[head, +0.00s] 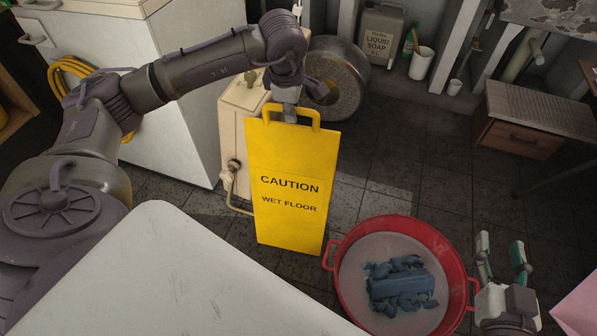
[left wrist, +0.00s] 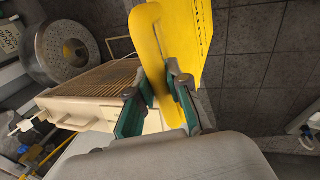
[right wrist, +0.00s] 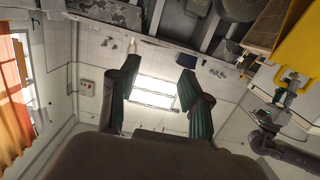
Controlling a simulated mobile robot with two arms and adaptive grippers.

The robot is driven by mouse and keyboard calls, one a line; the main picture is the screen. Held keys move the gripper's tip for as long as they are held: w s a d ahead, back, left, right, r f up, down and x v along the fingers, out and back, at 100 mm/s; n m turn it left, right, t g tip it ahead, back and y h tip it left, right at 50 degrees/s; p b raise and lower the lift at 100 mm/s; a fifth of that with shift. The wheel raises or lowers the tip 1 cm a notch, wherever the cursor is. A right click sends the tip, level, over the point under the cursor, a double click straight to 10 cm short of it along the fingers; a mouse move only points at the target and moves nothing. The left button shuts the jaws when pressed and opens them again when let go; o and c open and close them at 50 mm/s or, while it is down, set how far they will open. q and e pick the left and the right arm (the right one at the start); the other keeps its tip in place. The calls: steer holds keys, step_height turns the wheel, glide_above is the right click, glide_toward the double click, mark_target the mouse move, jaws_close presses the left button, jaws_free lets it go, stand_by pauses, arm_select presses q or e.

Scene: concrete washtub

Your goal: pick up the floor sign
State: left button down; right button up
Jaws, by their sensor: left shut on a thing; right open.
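The yellow floor sign (head: 288,190) reads "CAUTION WET FLOOR" and hangs upright, folded flat, in the middle of the head view. My left gripper (head: 290,110) is at its top handle. In the left wrist view, my left gripper (left wrist: 160,100) has its green fingers shut on the yellow sign (left wrist: 182,45). The sign also shows at the top right of the right wrist view (right wrist: 312,45). My right gripper (head: 503,258) is open and empty at the lower right of the head view, right of the red tub. Its spread fingers show in the right wrist view (right wrist: 160,95).
A red tub (head: 458,262) with dark blue cloth stands on the tiled floor, right of the sign. A beige heater (head: 237,125) with a pipe is behind the sign. A white surface (head: 170,270) fills the lower left. A wooden drawer unit (head: 520,135) stands at right.

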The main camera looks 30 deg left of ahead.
steer(key=f+g, duration=0.1)
steer(key=s+f+g, duration=0.1)
steer(key=f+h+p, duration=0.1)
steer(key=shift+s+d+f+g, duration=0.25)
steer(key=shift+d+f+g, duration=0.15)
stand_by(0.5)
steer(key=shift+s, duration=0.1)
